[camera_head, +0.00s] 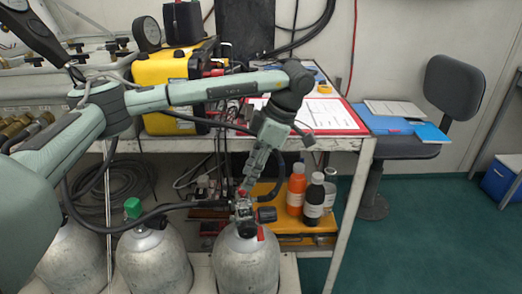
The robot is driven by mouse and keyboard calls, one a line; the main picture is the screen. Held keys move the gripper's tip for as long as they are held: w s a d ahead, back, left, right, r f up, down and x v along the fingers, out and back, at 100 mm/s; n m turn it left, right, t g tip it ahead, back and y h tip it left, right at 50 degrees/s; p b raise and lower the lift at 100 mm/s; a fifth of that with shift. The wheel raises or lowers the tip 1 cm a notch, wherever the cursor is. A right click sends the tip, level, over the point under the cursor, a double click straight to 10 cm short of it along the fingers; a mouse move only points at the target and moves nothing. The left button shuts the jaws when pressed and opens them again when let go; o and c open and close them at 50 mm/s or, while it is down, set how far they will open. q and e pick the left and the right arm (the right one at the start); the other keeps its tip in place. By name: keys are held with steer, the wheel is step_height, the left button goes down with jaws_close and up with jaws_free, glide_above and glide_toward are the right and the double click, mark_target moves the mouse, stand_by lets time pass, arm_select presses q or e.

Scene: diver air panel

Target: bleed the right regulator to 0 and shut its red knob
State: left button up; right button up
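The right regulator (243,210) sits on top of the right grey cylinder (246,262). A small patch of its red knob (241,192) shows just above the valve. My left arm comes in from the left, and my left gripper (246,186) points down at the red knob from above. Its fingertips are at or very near the knob; I cannot tell whether they touch or grip it. The fingers hide part of the knob. No pressure reading is legible. My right gripper is not in view.
A middle cylinder (152,265) with a green knob (132,207) stands to the left. Black hoses run beside the valves. Orange (296,190) and dark (314,200) bottles stand close on the right. The workbench (345,144) overhangs behind; green floor (430,240) is clear at right.

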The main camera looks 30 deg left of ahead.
arm_select(q)
steer(key=v, duration=0.8)
steer(key=shift+d+r, duration=0.1)
steer(key=shift+r, duration=0.05)
